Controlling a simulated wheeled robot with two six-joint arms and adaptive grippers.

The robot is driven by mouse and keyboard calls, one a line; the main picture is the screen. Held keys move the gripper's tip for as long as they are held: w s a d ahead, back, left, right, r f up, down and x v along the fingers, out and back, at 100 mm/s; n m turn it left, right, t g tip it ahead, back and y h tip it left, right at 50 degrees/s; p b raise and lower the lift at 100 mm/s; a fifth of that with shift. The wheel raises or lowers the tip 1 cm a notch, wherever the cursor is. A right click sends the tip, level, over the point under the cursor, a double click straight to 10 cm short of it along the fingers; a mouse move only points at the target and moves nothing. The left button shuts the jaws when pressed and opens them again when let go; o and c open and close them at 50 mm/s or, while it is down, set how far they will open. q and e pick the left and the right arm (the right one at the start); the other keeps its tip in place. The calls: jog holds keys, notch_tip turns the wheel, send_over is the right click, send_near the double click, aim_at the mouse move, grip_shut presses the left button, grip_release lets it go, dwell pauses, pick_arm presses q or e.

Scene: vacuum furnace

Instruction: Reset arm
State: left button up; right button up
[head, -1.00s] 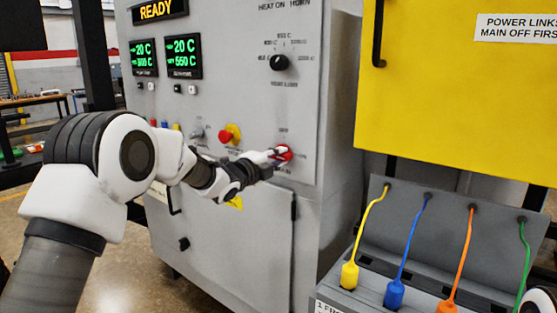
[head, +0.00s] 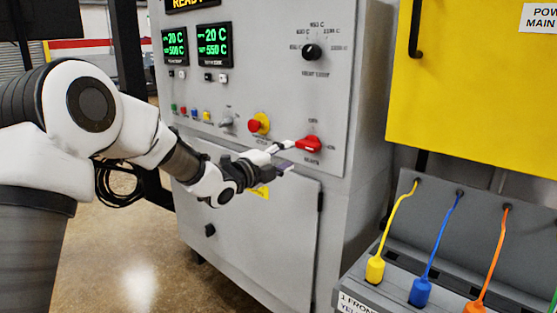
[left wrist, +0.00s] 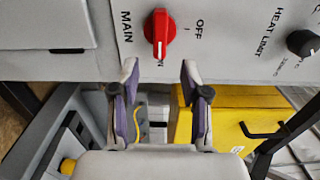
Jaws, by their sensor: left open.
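My left gripper (head: 285,158) is in front of the grey furnace panel (head: 280,90), beside the red main switch (head: 309,144). In the left wrist view the two fingers of my left gripper (left wrist: 158,85) are apart with nothing between them. My right gripper is in neither view now.
A yellow cabinet (head: 470,80) stands at the right. Below it a grey box holds yellow (head: 375,268), blue (head: 420,291) and orange plugs on cables. A red knob on a yellow base (head: 258,123) and a black dial (head: 312,51) are on the panel.

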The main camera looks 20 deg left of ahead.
pick_arm(q)
jog(key=v, duration=0.3)
jog(key=shift+f, duration=0.1)
